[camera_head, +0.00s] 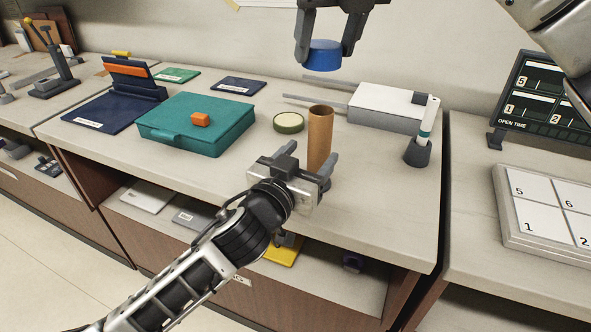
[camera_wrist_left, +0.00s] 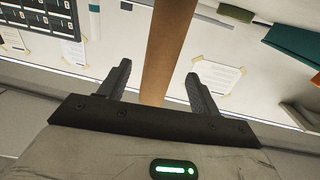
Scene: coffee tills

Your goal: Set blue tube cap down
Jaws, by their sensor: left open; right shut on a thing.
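The blue tube cap (camera_head: 322,56) is held in the air between the fingers of my right gripper (camera_head: 324,50), at the top of the head view. A brown cardboard tube (camera_head: 320,138) stands upright on the counter below it, and its top looks uncovered. My left gripper (camera_head: 303,174) is at the tube's lower part. In the left wrist view the tube (camera_wrist_left: 168,50) rises between the two open fingers (camera_wrist_left: 160,88), with gaps on both sides.
A green-rimmed round lid (camera_head: 289,122) lies left of the tube. A teal box (camera_head: 196,125) with an orange block (camera_head: 201,119) is further left. A white and grey device (camera_head: 385,107) and a pen in a dark holder (camera_head: 417,152) stand right. The front right counter is clear.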

